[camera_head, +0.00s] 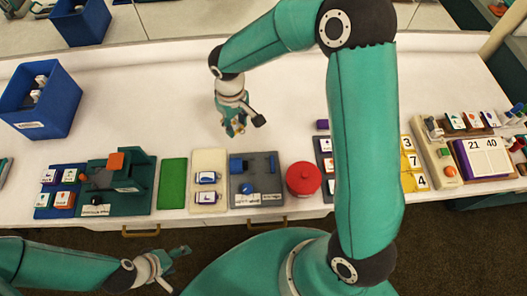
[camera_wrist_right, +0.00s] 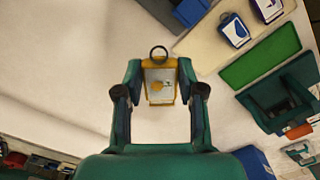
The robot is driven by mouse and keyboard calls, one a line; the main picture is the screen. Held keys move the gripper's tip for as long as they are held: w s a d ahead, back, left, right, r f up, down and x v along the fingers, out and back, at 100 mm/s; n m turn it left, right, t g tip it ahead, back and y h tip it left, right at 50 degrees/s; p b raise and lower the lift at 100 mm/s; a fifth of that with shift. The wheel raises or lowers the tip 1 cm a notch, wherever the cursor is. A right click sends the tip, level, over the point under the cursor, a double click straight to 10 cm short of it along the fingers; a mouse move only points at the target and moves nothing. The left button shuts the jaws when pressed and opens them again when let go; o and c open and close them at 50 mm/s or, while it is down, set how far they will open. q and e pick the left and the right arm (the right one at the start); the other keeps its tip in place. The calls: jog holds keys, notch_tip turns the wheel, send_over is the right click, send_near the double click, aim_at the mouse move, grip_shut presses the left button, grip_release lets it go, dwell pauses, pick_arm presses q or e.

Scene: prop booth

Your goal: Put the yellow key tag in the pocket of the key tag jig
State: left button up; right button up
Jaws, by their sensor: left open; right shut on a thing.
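The yellow key tag (camera_wrist_right: 160,84), with a dark ring at its top end and a pale label, is between the fingertips of my right gripper (camera_wrist_right: 158,76). In the head view, my right gripper (camera_head: 234,125) is above the clear white table behind the fixtures. Two fixtures could be the key tag jig: a grey one (camera_head: 271,178) with blue parts, and a dark green one (camera_head: 135,198) with an orange block. Their labels are too small to read, and I cannot make out the pocket. My left gripper (camera_head: 175,268) is open and empty in front of the table.
A green mat (camera_head: 173,184) and a beige tray (camera_head: 208,207) with two tags lie between the fixtures. A red round pot (camera_head: 303,178) stands right of the grey fixture. A blue bin (camera_head: 58,110) stands at the back left. My right arm hides part of the table.

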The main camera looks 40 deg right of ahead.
aim_at(265, 165)
jog(key=s+d+f+n+b, duration=0.1)
jog(key=s+n+b, duration=0.1)
jog(key=s+d+f+n+b, duration=0.1)
jog(key=s+f+n+b, duration=0.1)
jog(key=s+n+b, duration=0.1)
jog(key=s+d+f+n+b, duration=0.1)
jog(key=s+f+n+b, duration=0.1)
jog(key=n, duration=0.1)
jog(key=shift+s+d+f+b, duration=0.1)
jog(key=shift+s+b, duration=0.25)
jog(key=shift+s+d+f+n+b, duration=0.2)
jog(key=shift+s+n+b, duration=0.1)
jog(key=shift+s+n, duration=0.35)
jog(key=shift+w+f+b, duration=0.1)
jog(key=shift+f+b, duration=2.6)
jog(key=shift+f, duration=0.55)
jog(key=o, duration=1.1)
jog(key=shift+c, duration=0.2)
jog(key=shift+r, duration=0.15)
